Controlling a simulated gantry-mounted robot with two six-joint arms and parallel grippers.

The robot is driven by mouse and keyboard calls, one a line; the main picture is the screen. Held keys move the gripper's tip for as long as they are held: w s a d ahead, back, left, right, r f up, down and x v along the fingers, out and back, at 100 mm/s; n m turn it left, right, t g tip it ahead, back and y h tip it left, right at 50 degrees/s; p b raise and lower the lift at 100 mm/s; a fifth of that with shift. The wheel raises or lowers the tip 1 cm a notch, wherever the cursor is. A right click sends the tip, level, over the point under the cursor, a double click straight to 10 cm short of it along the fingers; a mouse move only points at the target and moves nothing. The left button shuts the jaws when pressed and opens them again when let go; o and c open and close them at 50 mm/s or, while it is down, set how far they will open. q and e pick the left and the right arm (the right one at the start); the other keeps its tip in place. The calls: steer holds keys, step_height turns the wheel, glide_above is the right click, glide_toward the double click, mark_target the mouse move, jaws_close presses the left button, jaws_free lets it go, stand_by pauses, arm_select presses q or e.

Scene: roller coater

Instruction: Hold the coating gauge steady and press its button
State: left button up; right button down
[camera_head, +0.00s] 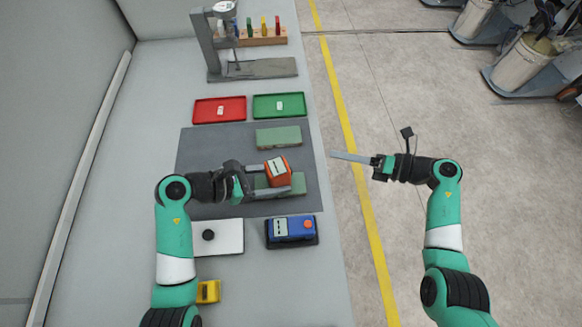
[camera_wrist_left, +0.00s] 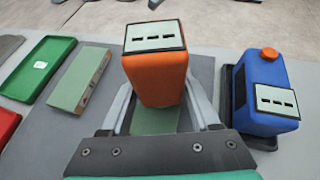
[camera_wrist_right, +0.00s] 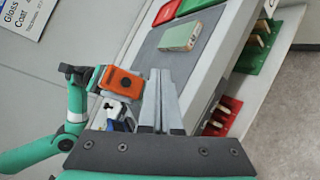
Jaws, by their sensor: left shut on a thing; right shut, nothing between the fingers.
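The orange gauge (camera_head: 277,172) is between the fingers of my left gripper (camera_head: 268,182), which is shut on it over the nearer green panel (camera_head: 293,188). In the left wrist view the gauge (camera_wrist_left: 157,72) looks upright, its white display on top; I cannot tell whether it touches the panel. In the right wrist view the gauge (camera_wrist_right: 122,82) shows a dark round button on its side facing my right arm. My right gripper (camera_head: 350,156) is shut and empty, right of the table's edge, apart from the gauge and pointing left.
A blue device (camera_head: 290,230) with an orange knob sits in a black holder nearby. A second green panel (camera_head: 278,137), a red tray (camera_head: 219,110) and a green tray (camera_head: 279,106) lie farther back. A stand (camera_head: 252,69) is behind them. The space between gauge and right gripper looks clear.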

steer(key=shift+s+a, duration=0.45)
steer(key=shift+a, duration=0.95)
steer(key=shift+s+a, duration=0.45)
steer(key=shift+a, duration=1)
steer(key=shift+s+a, duration=0.45)
steer(key=shift+a, duration=0.95)
steer(key=shift+a, duration=0.1)
steer(key=shift+s+a, duration=0.1)
steer(key=shift+a, duration=0.2)
steer(key=shift+s+a, duration=0.15)
steer(key=shift+a, duration=0.3)
steer(key=shift+d, duration=0.1)
steer(key=shift+w+d, duration=0.25)
steer(key=shift+d, duration=0.5)
steer(key=shift+d, duration=0.15)
steer(key=shift+w+d, duration=0.25)
steer(key=shift+d, duration=0.5)
steer(key=shift+w+d, duration=0.25)
steer(key=shift+d, duration=0.5)
steer(key=shift+w+d, duration=0.25)
steer(key=shift+d, duration=0.5)
